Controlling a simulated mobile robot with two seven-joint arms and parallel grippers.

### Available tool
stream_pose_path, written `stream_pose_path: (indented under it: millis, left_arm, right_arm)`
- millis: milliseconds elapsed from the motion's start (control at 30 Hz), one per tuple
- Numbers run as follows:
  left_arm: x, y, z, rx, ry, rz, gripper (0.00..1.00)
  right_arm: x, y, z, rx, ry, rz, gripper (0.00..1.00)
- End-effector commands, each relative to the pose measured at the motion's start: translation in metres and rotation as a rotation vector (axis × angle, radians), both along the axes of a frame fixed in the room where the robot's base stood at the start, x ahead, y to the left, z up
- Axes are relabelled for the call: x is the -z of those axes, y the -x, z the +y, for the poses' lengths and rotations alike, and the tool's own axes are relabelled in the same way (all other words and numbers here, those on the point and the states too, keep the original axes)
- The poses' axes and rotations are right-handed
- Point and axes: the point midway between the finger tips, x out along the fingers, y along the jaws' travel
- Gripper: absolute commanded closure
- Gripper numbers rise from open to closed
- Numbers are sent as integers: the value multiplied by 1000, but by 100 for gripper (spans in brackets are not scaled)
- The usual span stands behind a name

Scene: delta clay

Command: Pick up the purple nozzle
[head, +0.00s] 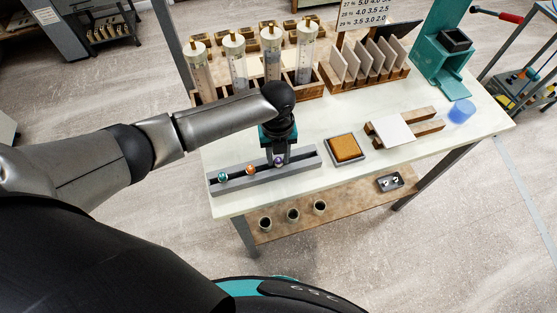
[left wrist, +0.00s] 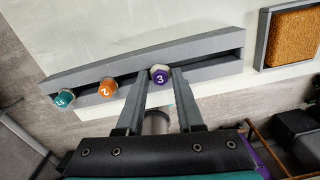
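The purple nozzle (left wrist: 160,76), marked 3, stands in the slot of a grey rack (left wrist: 215,44) in the left wrist view. An orange nozzle (left wrist: 107,88) marked 2 and a teal nozzle (left wrist: 64,99) stand to its left in the same rack. My left gripper (left wrist: 160,82) is open, with one finger on each side of the purple nozzle. I cannot tell whether the fingers touch it. In the head view the purple nozzle (head: 279,162) shows just below my left gripper (head: 280,157). My right gripper is out of view.
The rack lies along the front edge of a pale table (head: 335,189). A brown pad in a grey tray (head: 331,159) is right of it. Tall clear tubes (head: 236,62) and a wooden rack of boards (head: 341,85) stand behind.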

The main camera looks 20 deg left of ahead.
Motion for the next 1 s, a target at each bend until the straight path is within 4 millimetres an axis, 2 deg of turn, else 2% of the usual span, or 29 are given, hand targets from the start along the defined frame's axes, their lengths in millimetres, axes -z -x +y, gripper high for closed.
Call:
stream_pose_path:
  millis: [33,300,767,1000]
  left_arm:
    - [0,0,0,0,0,0,71]
    - [0,0,0,0,0,0,100]
    - [0,0,0,0,0,1,100]
    - [-12,-1,0,0,2,-1,100]
  right_arm:
    - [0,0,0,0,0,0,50]
    - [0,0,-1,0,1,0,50]
    - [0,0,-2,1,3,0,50]
    - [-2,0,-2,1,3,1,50]
